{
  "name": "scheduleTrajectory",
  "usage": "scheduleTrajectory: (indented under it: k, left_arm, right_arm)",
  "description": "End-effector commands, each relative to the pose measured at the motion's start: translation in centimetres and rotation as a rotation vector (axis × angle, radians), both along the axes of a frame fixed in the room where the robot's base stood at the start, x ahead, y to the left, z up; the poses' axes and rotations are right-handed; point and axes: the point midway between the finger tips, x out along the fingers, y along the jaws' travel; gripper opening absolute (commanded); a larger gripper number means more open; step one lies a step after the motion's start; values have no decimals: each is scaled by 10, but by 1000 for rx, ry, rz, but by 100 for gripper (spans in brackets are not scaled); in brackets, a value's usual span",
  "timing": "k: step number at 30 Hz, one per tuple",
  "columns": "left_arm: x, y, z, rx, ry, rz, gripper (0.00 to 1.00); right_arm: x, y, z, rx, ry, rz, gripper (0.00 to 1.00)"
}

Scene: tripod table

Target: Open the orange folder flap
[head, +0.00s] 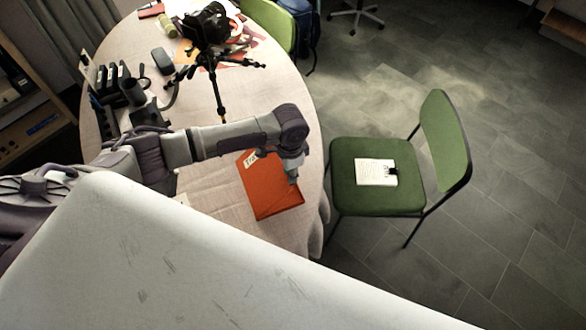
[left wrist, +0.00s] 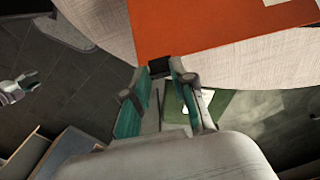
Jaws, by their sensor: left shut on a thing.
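The orange folder (head: 268,203) lies on the round table, near its right edge, with a white label at its upper left. It looks flat and closed. My left gripper (head: 293,179) comes down at the folder's right side. In the left wrist view the left gripper's fingers (left wrist: 165,68) are shut at the edge of the orange folder (left wrist: 215,22), with a small dark piece between the tips. How much of the flap is between the tips is hidden. A pale gripper, seemingly my right one (left wrist: 22,86), shows small at the far left of that view.
The round table (head: 215,190) has a cloth. A camera on a black tripod (head: 212,65) stands behind my left arm. A green chair (head: 375,203) with a white notepad (head: 375,172) stands close on the right. Open tiled floor lies beyond it.

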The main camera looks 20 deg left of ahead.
Motion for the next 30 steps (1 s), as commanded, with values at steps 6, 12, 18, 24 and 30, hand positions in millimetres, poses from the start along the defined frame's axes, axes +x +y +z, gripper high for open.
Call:
scheduleTrajectory:
  k: [6,12,18,24,30]
  left_arm:
    - [-2,2,3,0,0,0,18]
    - [-7,8,9,1,0,1,18]
    - [-13,13,15,1,1,0,18]
    - [-17,17,19,1,1,1,18]
    - [-21,21,22,0,0,1,18]
  right_arm:
    - [0,0,3,0,0,0,50]
    - [0,0,9,0,0,0,50]
    - [0,0,14,0,0,0,50]
    - [0,0,17,0,0,0,50]
    - [0,0,16,0,0,0,50]
